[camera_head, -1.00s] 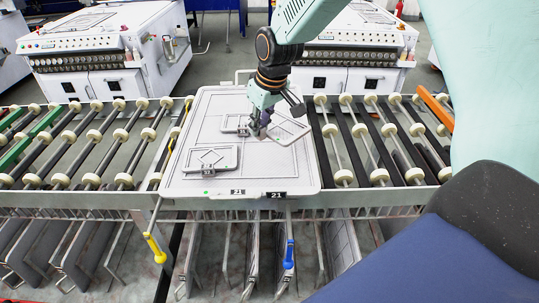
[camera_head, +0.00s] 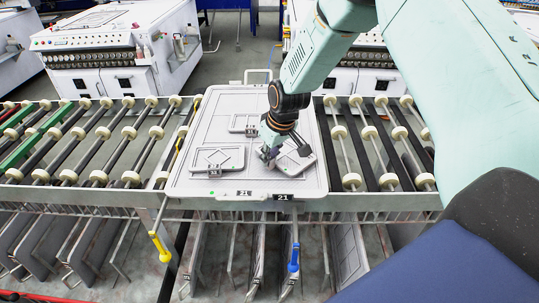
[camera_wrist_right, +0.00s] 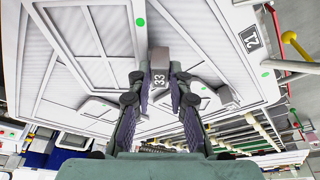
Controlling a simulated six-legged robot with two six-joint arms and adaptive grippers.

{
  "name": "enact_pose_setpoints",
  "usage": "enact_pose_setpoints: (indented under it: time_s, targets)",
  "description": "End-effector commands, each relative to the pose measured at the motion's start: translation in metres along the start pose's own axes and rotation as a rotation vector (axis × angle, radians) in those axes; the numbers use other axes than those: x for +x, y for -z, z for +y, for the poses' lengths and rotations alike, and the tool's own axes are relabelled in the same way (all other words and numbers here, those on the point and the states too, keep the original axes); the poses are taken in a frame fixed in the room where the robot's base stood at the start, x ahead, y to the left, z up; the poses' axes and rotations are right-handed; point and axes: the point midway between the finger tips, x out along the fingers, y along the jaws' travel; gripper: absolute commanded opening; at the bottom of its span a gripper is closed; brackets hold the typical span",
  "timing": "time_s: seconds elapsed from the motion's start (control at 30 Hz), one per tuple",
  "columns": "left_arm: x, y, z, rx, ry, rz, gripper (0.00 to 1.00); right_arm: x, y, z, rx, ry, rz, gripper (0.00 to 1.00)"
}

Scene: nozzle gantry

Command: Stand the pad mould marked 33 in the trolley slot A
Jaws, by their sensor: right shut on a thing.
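The pad mould marked 33 is a flat light-grey plate (camera_head: 304,158) with a dark-edged panel. In the head view it sits at the right side of the large white plate marked 21 (camera_head: 205,120), partly behind my right gripper (camera_head: 268,156). In the right wrist view my right gripper (camera_wrist_right: 160,92) is shut on the mould's grey tab (camera_wrist_right: 159,62), its 33 label between the fingers. I cannot tell whether the mould touches the white plate. My left gripper is not in view. Slot A's mark is not readable.
Two similar small moulds lie on the white plate, one at left (camera_head: 217,160) and one farther back (camera_head: 243,123). Roller conveyors (camera_head: 95,135) flank it. Below hang several grey panels in a rack (camera_head: 258,258), with yellow (camera_head: 160,248) and blue (camera_head: 293,256) handles. White machines stand behind.

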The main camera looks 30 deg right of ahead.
Motion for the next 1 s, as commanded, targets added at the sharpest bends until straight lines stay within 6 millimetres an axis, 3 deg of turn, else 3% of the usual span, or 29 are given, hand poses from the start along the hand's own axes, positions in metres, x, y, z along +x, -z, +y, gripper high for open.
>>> enact_pose_setpoints:
  time_s: [0.47, 0.5, 0.7, 0.77, 1.0]
  targets:
    - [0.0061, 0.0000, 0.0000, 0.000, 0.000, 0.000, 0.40, 0.0076, -0.0008, 0.0002, 0.000, -0.001, 0.002, 0.00]
    - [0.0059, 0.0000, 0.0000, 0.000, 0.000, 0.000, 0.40, 0.0080, -0.0016, -0.0001, 0.000, 0.000, 0.000, 0.20]
    - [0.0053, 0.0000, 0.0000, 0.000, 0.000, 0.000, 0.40, 0.0071, -0.0014, 0.0000, 0.000, 0.000, 0.000, 0.37]
    - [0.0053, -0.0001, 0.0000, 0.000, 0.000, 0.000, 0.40, 0.0071, -0.0014, 0.0000, 0.000, 0.000, 0.000, 0.41]
    - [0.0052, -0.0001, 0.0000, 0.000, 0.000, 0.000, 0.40, 0.0070, -0.0014, -0.0001, 0.000, 0.000, 0.000, 0.41]
